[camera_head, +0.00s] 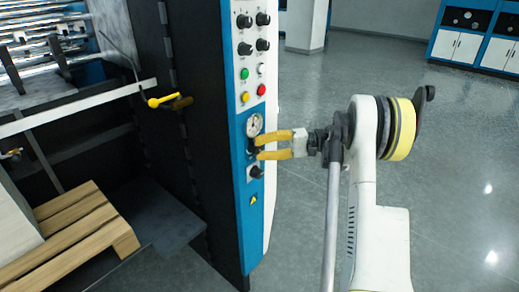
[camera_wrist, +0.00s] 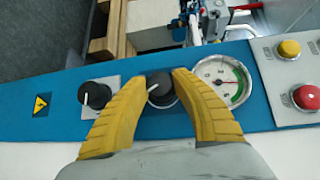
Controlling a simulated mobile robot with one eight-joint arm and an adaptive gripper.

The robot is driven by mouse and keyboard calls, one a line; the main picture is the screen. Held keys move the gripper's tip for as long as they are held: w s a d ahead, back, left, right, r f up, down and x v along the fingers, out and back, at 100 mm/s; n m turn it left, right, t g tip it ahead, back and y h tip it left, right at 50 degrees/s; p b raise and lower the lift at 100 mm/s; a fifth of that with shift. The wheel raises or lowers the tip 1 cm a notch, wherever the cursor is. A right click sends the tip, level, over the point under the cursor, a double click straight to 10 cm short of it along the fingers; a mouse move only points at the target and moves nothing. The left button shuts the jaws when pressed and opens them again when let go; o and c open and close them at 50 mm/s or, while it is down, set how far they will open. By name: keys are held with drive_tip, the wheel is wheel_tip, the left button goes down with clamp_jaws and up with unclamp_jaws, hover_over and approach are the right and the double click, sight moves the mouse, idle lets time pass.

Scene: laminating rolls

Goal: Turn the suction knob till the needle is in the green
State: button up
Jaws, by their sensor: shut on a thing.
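The suction knob (camera_wrist: 159,91) is black with a white pointer line, on a blue panel beside the gauge. My gripper (camera_wrist: 150,77) has its yellow fingers on either side of this knob and is shut on it. The fingers hide part of the knob's sides. Whether the needle tip lies within the green is too small to tell. In the head view the gauge (camera_head: 254,124) sits just above my gripper (camera_head: 256,148).
Another black knob (camera_wrist: 95,94) lies left of the fingers, near a yellow warning label (camera_wrist: 41,104). Yellow (camera_wrist: 289,49) and red (camera_wrist: 306,97) buttons sit beyond the gauge. A yellow-knobbed lever (camera_head: 153,102) and a wooden pallet (camera_head: 85,230) are at left. Open floor lies right.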

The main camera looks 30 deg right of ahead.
drive_tip(key=o, duration=1.2)
drive_tip(key=shift+a, duration=0.15)
drive_tip(key=shift+d, duration=0.2)
drive_tip(key=v, duration=1.1)
drive_tip(key=shift+s+d+r, duration=0.15)
drive_tip(key=shift+s+d, duration=0.05)
drive_tip(key=shift+d, duration=0.15)
